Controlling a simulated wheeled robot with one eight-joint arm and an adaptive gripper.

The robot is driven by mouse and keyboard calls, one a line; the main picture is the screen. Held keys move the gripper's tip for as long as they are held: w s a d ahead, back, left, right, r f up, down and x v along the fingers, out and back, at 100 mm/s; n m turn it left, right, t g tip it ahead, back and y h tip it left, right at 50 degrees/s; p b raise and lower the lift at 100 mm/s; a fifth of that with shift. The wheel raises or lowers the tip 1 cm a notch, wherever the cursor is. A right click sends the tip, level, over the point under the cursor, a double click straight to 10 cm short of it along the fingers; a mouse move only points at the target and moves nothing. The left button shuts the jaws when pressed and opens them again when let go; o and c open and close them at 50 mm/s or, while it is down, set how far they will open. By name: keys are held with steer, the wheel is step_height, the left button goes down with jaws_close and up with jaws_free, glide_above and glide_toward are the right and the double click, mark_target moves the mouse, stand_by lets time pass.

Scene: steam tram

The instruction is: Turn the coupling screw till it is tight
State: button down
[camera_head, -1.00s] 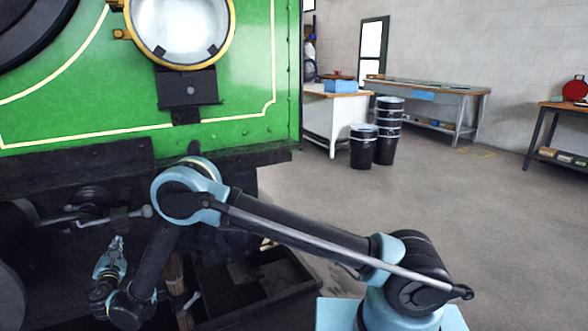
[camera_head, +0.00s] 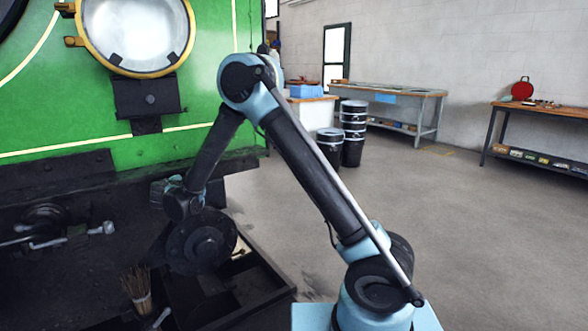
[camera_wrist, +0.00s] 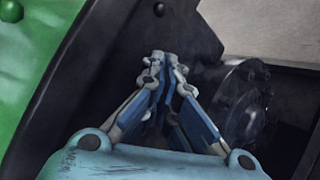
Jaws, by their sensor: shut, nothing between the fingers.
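The coupling screw (camera_head: 78,232) hangs below the green tram front at the lower left of the head view, a grey bar running sideways with a rounded end at its right. Its lower parts are lost in shadow. My gripper (camera_wrist: 164,60) shows in the wrist view with its fingertips together and nothing between them. In the head view the gripper (camera_head: 163,188) is small and partly hidden by my wrist, in front of the dark buffer beam. It is up and to the right of the coupling screw, apart from it.
A round dark buffer (camera_head: 203,243) sits just below my wrist. An open dark tray (camera_head: 262,268) with a brush (camera_head: 137,286) lies below. The lamp (camera_head: 137,35) is above. Black drums (camera_head: 353,135) and workbenches (camera_head: 432,105) stand far back; the floor at right is clear.

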steer(key=w+d+r+m+g+h, duration=0.1)
steer(key=d+r+m+g, duration=0.15)
steer(key=d, duration=0.95)
steer(key=w+d+r+m+g+h, duration=0.15)
steer(key=d+m, duration=0.25)
steer(key=d, duration=0.8)
steer(key=s+d+r+m+g+h, duration=0.1)
steer(key=s+d+r+m+g, duration=0.2)
steer(key=d, duration=0.8)
steer(key=s+d+m, duration=0.3)
steer(key=s+d, duration=0.1)
steer(key=d, duration=0.6)
steer(key=s+d+f+m+g, duration=0.2)
steer(key=s+d+m+g, duration=0.3)
steer(key=s+d, duration=1.05)
steer(key=s+f+m+y, duration=0.1)
steer(key=s+f+m, duration=0.2)
steer(key=s, duration=0.5)
steer(key=s+d+f+m+y, duration=0.1)
steer(key=s+f+m, duration=0.2)
steer(key=s, duration=0.4)
steer(key=shift+s+d+f+m+g+y, duration=0.3)
steer(key=shift+s+f+m+g+y, duration=0.1)
steer(key=shift+f, duration=0.2)
steer(key=shift+w, duration=0.1)
